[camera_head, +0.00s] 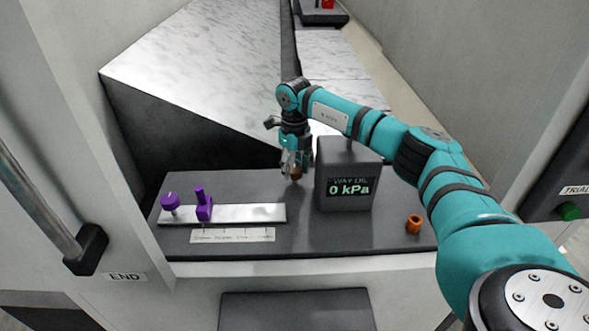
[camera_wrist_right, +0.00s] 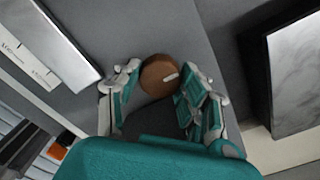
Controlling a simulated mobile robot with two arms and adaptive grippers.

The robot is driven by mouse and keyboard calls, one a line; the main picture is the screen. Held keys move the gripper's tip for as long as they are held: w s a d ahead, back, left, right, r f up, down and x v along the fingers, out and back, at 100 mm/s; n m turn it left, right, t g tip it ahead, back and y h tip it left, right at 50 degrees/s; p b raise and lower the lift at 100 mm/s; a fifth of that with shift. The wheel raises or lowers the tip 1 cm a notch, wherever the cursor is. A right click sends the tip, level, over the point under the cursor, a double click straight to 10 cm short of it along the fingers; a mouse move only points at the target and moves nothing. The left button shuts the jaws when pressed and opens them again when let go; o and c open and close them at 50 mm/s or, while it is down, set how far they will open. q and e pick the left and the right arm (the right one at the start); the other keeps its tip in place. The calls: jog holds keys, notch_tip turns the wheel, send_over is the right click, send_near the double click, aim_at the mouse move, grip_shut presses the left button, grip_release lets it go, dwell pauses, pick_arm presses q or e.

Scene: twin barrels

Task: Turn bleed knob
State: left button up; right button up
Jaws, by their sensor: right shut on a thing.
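The bleed knob (camera_wrist_right: 158,76) is a round brown knob with a pale mark on its top, seen in the right wrist view. In the head view the brown knob (camera_head: 296,174) shows only partly, just left of the grey gauge box. My right gripper (camera_head: 293,170) points down over it. In the right wrist view my right gripper (camera_wrist_right: 152,82) has its fingers on both sides of the knob, shut on it. The gauge box (camera_head: 348,172) has a display reading "WAY OIL 0 kPa". My left gripper is not in view.
A purple knob (camera_head: 170,202) and a purple lever (camera_head: 203,205) stand on a pale metal strip (camera_head: 250,213) at the left. A small orange ring-like part (camera_head: 414,224) sits at the right. A marble-patterned surface (camera_head: 205,65) rises behind the dark panel.

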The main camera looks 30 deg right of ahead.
aim_at(294, 169)
jog(key=shift+r+n, duration=0.1)
jog(key=shift+n, duration=0.2)
dwell(0.4)
jog(key=o, duration=1.2)
notch_tip(294, 169, up, 12)
jog(key=shift+f, duration=0.1)
